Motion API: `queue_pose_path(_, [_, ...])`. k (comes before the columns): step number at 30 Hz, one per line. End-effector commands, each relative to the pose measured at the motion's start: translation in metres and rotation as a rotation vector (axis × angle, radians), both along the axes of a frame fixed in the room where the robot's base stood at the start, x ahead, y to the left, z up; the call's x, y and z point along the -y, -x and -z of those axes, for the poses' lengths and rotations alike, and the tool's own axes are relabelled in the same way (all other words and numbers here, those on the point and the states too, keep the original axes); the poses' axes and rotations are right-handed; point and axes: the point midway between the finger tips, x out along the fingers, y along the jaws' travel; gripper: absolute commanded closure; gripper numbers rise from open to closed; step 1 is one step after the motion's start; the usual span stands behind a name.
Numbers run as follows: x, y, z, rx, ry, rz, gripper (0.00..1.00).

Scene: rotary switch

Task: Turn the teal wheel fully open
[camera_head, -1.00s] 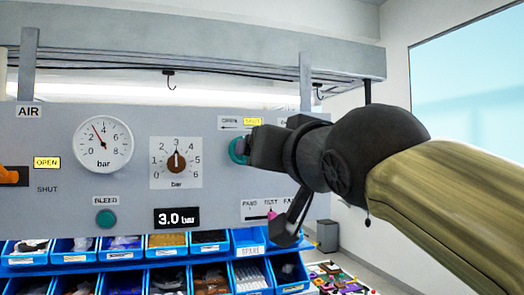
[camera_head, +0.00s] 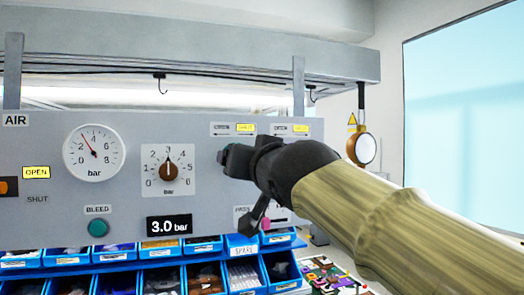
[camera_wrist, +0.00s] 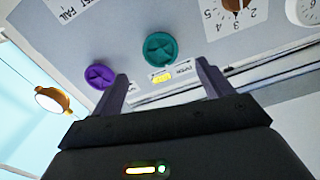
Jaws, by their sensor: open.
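The teal wheel (camera_wrist: 160,47) shows in the wrist view on the grey panel, with a small gap in front of my gripper (camera_wrist: 162,70). My gripper is open and empty, its two fingers pointing at the panel on either side of the wheel's line. In the head view my gripper (camera_head: 228,158) covers nearly all of the wheel. Above it, a label plate (camera_head: 233,129) reads OPEN and SHUT, with SHUT lit yellow. The wheel's exact turn angle is hard to tell.
A purple wheel (camera_wrist: 99,77) sits close beside the teal one. A brown pressure knob (camera_head: 168,171), a gauge (camera_head: 94,152), a teal BLEED button (camera_head: 98,227) and a 3.0 bar display (camera_head: 169,225) share the panel. Blue bins (camera_head: 120,252) stand below.

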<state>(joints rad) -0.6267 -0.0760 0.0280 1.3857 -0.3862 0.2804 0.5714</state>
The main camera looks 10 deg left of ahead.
Motion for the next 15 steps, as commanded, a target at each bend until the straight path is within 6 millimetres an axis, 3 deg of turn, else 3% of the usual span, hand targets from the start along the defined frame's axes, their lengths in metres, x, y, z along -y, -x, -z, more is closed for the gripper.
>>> queue_pose_path(9, [-0.03, -0.049, -0.003, -0.002, 0.001, 0.0, 0.21])
queue_pose_path(15, [-0.043, -0.069, -0.002, 0.0, 0.0, 0.0, 0.21])
